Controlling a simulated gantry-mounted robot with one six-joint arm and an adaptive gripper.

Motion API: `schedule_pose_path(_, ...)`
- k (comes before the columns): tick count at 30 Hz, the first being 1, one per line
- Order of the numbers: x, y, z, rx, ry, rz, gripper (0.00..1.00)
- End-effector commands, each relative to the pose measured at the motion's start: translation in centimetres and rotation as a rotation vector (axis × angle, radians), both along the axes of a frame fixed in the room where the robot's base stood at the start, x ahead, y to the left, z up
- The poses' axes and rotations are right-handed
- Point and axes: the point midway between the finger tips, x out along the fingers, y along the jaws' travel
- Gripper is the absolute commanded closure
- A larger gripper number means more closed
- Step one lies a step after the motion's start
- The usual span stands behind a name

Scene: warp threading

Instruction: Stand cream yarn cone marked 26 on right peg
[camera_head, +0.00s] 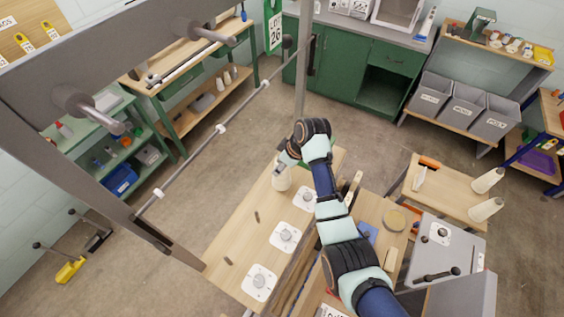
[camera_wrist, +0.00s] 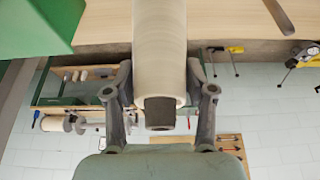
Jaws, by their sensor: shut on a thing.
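My gripper (camera_head: 284,164) is over the far end of a light wooden board (camera_head: 245,225). It is shut on a cream yarn cone (camera_head: 281,181). Three white plates with grey pegs stand along the board: a far one (camera_head: 306,198), a middle one (camera_head: 285,236) and a near one (camera_head: 259,282). The cone's base is hard to make out, so I cannot tell whether it touches the board or a peg.
Two more cream cones (camera_head: 488,180) (camera_head: 485,209) lie on a side table at right. A rail (camera_head: 222,129) runs along the left.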

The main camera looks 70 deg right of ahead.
Motion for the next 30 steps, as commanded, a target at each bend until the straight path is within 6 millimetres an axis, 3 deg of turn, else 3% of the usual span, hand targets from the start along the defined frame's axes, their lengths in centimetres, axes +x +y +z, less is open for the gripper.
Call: schedule_pose_path(30, 0.0, 0.0, -1.4, 0.000, 0.000, 0.001, 0.93)
